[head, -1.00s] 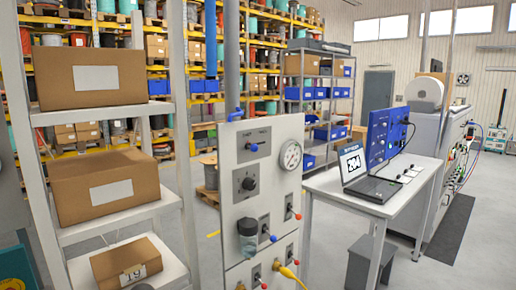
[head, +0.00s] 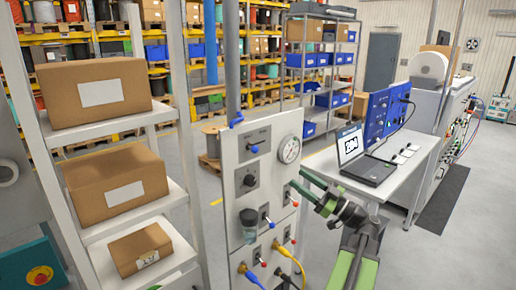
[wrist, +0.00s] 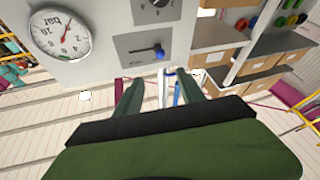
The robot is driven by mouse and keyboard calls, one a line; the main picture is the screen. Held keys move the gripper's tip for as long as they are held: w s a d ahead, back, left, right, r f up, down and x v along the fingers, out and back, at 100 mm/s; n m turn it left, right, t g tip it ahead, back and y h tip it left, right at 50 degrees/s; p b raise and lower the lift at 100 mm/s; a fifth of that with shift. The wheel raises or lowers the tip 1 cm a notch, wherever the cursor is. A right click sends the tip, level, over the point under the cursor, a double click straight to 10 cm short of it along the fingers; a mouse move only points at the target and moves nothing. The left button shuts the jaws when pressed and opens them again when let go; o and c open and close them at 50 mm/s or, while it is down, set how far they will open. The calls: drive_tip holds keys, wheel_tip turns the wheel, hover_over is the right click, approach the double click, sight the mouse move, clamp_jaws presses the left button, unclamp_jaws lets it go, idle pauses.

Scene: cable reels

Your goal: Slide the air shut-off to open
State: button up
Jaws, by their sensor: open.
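A pale grey control panel (head: 228,175) stands upright in the middle of the head view. Near its top a grey plate carries a small slide with a blue knob (head: 254,149), which I take for the air shut-off; its lettering is too small to read. The wrist view, which looks upside down, shows this plate with the blue knob (wrist: 158,52) at one end of a dark slot. My gripper (head: 300,182) is to the right of the panel, below the gauge. In the wrist view its dark green fingers (wrist: 156,93) are apart with nothing between them, clear of the knob.
A round pressure gauge (head: 289,149) sits right of the slide, and a rotary switch (head: 249,180) below it. Lower down are several levers and a yellow hose (head: 291,258). A desk with a laptop (head: 365,168) stands right; shelves with cardboard boxes (head: 94,93) stand left.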

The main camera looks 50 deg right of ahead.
sight(253, 149)
drive_tip(key=p+x, duration=0.6)
drive_tip(key=x, duration=1.1)
drive_tip(key=shift+w, duration=0.3)
drive_tip(key=shift+a, duration=0.15)
clamp_jaws()
idle(0.4)
